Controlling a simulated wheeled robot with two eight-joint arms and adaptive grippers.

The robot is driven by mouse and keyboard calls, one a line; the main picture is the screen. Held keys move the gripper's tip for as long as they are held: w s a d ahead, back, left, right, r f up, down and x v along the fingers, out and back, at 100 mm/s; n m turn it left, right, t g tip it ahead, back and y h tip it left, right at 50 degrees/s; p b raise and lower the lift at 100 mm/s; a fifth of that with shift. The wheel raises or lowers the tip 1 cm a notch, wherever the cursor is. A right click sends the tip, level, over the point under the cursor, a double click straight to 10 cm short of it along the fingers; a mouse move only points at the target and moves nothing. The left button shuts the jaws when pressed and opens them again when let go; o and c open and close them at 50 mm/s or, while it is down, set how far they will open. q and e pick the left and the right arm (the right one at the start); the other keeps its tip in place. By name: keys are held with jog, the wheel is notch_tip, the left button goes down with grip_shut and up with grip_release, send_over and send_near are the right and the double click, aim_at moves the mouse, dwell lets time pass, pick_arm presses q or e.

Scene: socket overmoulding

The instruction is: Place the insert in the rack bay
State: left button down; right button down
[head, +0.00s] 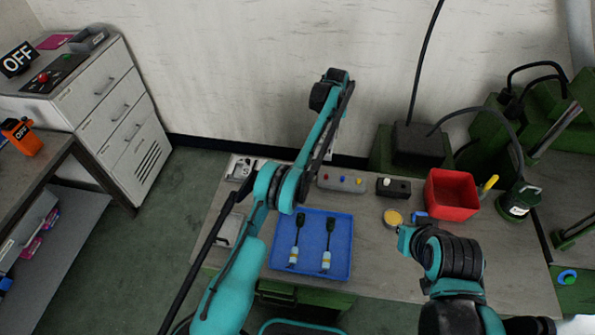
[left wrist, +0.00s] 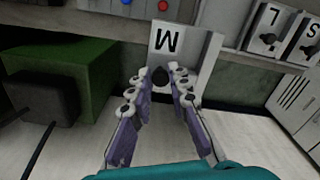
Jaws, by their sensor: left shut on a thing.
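In the left wrist view, my left gripper (left wrist: 160,72) is shut on a small dark piece, the insert (left wrist: 160,79), seen between its fingertips. Just beyond it is a pale rack bay (left wrist: 190,46) with a letter that reads like M. The insert overlaps the bay's near part in this view; I cannot tell if it touches.
More bays, marked L (left wrist: 268,34) and S (left wrist: 308,45), stand beside the M bay. A blue tray (head: 312,268) holds two dark-handled tools. A button panel (head: 342,181), red bin (head: 452,194) and green machine (head: 383,150) stand on the bench.

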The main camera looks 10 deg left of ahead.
pick_arm(q)
jog(key=shift+s+a+f+b, duration=0.3)
jog(key=shift+a+f+b, duration=0.2)
jog(key=shift+b, duration=1.1)
jog(key=shift+s+a+f+b, duration=0.3)
jog(key=shift+f+b, duration=0.25)
jog(key=shift+b, duration=1)
jog(key=s+a+f+b, duration=0.1)
jog(key=a+f, duration=0.1)
jog(key=f, duration=0.1)
jog(key=s+a+f+b, duration=0.1)
jog(key=s+a+f, duration=0.1)
jog(key=a+f, duration=0.1)
jog(key=s+a+f+b, duration=0.1)
jog(key=s+a+f, duration=0.1)
jog(key=a+f, duration=0.1)
jog(key=shift+r, duration=0.1)
jog(key=c, duration=1.9)
grip_release()
jog(key=shift+f, duration=0.2)
jog(key=o, duration=0.5)
jog(key=shift+c, duration=0.2)
jog(key=shift+r, duration=0.1)
